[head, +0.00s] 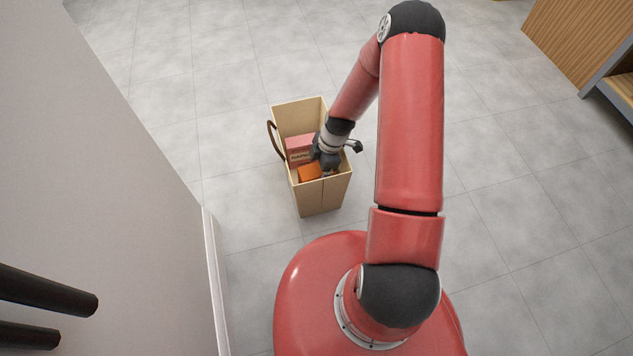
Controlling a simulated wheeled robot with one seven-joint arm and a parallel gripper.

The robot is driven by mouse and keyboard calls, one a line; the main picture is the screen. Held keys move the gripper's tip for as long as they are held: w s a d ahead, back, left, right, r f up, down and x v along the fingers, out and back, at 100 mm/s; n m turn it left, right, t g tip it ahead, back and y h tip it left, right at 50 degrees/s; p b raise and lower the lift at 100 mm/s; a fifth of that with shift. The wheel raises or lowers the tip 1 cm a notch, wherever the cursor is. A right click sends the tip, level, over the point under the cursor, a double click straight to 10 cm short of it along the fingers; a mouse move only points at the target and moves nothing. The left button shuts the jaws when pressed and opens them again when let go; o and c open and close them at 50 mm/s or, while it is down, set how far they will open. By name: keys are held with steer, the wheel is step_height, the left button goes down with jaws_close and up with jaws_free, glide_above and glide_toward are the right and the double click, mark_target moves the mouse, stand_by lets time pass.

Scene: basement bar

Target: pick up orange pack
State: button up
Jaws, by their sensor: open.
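The orange pack (309,173) lies inside a tan open-topped bag (336,193) on the floor, at the bag's near left. My gripper (327,162) reaches down into the bag, just right of the orange pack. Its fingertips are small and partly hidden by the wrist and the bag, so I cannot tell whether they touch the pack. The gripper is open, and the pack rests in the bag.
A pink box (299,146) with a label sits behind the orange pack in the bag. The bag has a brown handle (273,139) on its left. A white wall (110,190) stands left, and a wooden cabinet (575,40) at upper right. Tiled floor around the bag is clear.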

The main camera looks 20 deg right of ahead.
steer(key=shift+x, duration=0.8)
steer(key=shift+f+b, duration=0.2)
steer(key=shift+b, duration=0.25)
steer(key=c, duration=1.5)
steer(key=shift+r, duration=0.1)
